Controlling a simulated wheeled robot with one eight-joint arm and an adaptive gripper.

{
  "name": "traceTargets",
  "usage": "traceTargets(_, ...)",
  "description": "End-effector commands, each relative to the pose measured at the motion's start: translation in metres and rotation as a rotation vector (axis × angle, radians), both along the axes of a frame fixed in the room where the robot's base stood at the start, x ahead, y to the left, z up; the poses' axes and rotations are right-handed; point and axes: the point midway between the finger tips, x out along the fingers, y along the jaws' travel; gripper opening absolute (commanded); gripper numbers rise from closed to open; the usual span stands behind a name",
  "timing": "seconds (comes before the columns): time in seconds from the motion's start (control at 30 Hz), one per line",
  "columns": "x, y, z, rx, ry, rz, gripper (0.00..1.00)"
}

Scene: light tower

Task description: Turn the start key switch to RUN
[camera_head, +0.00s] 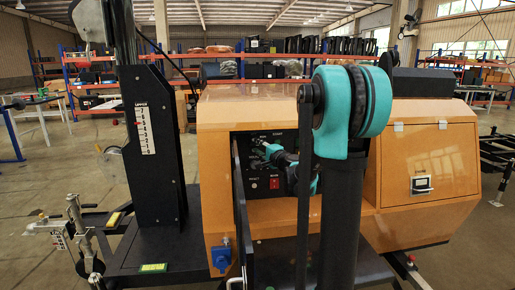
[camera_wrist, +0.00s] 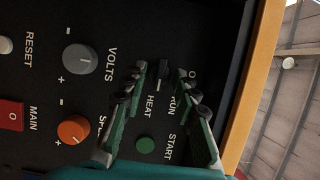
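The start key switch (camera_wrist: 163,71) is a small dark knob on the black control panel (camera_wrist: 92,22), with the labels O, RUN and HEAT around it. Its exact pointing direction is hard to make out. My gripper (camera_wrist: 161,75) is open, its two green-and-black fingers on either side of the switch. I cannot tell whether either finger touches it. In the head view, my gripper (camera_head: 268,150) is at the upper part of the panel (camera_head: 262,196) inside the orange housing, and the switch is hidden there.
A green START button (camera_wrist: 145,144), an orange speed knob (camera_wrist: 74,130), a grey volts knob (camera_wrist: 80,59) and a red main switch (camera_wrist: 12,115) sit nearby. The orange housing edge (camera_wrist: 262,75) borders the panel. An open door (camera_head: 239,200) stands left of the panel.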

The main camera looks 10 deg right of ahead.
Motion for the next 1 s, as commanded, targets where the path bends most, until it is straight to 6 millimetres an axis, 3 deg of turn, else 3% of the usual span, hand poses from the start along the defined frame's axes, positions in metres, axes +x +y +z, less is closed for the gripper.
traceTargets(0.17,-0.0002,0.0,0.0,0.0,0.0,0.0,0.29)
traceTargets(0.4,-0.0003,0.0,0.0,0.0,0.0,0.0,0.0)
traceTargets(0.73,-0.0004,0.0,0.0008,-0.032,0.0,0.0,0.0)
traceTargets(1.0,-0.0005,0.0006,0.0024,-0.185,0.0,0.001,0.0)
